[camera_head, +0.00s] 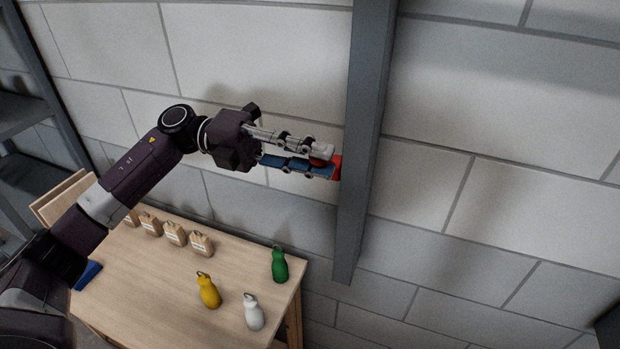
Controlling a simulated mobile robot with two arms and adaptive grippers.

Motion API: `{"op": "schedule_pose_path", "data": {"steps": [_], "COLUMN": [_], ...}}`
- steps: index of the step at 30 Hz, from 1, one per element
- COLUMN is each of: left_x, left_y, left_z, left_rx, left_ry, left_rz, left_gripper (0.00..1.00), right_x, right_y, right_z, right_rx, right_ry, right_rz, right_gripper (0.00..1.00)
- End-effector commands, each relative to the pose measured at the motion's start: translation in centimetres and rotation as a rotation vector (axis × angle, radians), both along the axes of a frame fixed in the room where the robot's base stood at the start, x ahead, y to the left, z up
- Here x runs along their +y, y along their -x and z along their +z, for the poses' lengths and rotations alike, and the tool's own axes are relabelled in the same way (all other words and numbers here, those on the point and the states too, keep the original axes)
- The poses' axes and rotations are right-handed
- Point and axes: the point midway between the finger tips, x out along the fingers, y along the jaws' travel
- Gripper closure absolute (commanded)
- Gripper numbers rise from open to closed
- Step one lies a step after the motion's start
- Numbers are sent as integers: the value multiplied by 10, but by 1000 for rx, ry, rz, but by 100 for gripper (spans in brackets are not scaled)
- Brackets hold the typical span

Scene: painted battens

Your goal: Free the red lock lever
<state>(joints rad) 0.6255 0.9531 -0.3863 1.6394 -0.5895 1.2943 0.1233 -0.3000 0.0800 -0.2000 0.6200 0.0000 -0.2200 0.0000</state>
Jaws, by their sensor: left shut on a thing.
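The red lock lever (337,167) is on the left side of a grey upright post (363,130), above the table. Only a small red part of it shows beyond the fingertips and between them. My left gripper (322,161) reaches in from the left and is shut on the red lever. Its fingers cover most of the lever, so the lever's full shape and how it is fixed are hidden. My right gripper is not in view.
A wooden table (165,285) below bears a green bottle (279,265), a yellow bottle (208,291), a white bottle (253,313) and several tan bags (201,244). Grey shelving (45,90) stands at the left. A pale block wall (480,120) lies behind.

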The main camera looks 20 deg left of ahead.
Motion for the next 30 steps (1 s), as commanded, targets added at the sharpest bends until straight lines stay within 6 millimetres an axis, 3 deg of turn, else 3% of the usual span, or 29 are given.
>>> {"op": "schedule_pose_path", "data": {"steps": [12, 29, 30], "left_x": [1, 2, 2], "left_y": [-23, -26, -26], "left_z": [20, 25, 25], "left_rx": [93, 90, 90], "left_ry": [2, 6, 6], "left_rz": [11, 11, 11], "left_gripper": [100, 100, 75], "right_x": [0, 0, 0], "right_y": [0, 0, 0], "right_z": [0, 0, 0], "right_rx": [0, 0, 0], "right_ry": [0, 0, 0], "right_rz": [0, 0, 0], "right_gripper": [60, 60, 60]}}
